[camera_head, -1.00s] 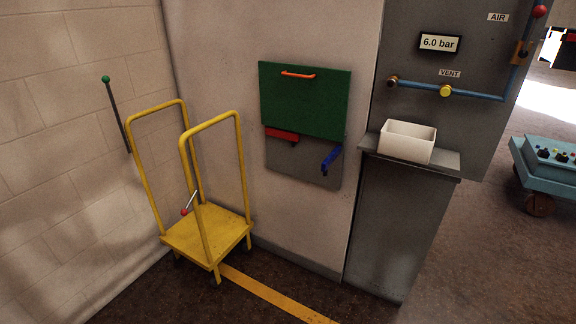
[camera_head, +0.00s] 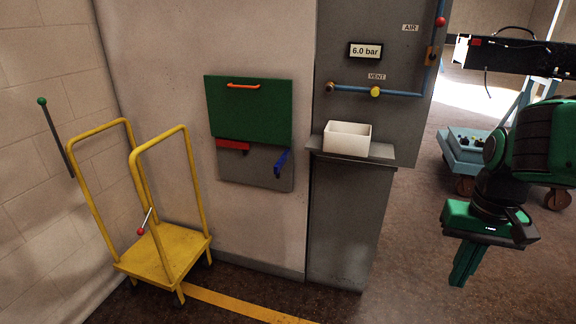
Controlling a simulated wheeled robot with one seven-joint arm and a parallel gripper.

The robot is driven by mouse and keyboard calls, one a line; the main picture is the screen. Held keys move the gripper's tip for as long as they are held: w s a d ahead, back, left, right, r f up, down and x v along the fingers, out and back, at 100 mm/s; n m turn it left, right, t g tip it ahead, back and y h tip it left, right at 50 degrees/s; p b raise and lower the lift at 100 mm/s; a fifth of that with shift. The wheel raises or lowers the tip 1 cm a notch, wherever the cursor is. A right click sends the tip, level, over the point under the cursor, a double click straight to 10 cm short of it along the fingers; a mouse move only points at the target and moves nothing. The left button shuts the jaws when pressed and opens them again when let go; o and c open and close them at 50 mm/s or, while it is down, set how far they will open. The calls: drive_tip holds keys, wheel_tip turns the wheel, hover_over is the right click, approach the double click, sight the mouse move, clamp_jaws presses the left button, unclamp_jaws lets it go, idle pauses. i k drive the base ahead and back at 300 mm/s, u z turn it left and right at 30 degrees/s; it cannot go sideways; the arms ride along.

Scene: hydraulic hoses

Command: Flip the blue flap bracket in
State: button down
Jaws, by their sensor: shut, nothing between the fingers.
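The blue flap bracket (camera_head: 281,162) sticks out from the grey panel (camera_head: 262,180) on the wall, at its right side. Above it hangs the green flap (camera_head: 248,112) with an orange handle (camera_head: 243,86) near its top. A red bracket (camera_head: 233,146) lies under the flap's lower edge on the left. My gripper (camera_head: 464,268) is at the right of the view, pointing down, shut and empty. It is well apart from the bracket, to its right and lower in the picture.
A white box (camera_head: 346,138) stands on the grey cabinet ledge (camera_head: 378,152) between the panel and my gripper. A yellow trolley (camera_head: 162,255) stands at left. A blue cart (camera_head: 462,150) is behind my arm. Floor in front of the cabinet is clear.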

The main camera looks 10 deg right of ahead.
sight(280, 163)
drive_tip(key=u, duration=0.1)
drive_tip(key=i, duration=1)
drive_tip(key=z, duration=0.1)
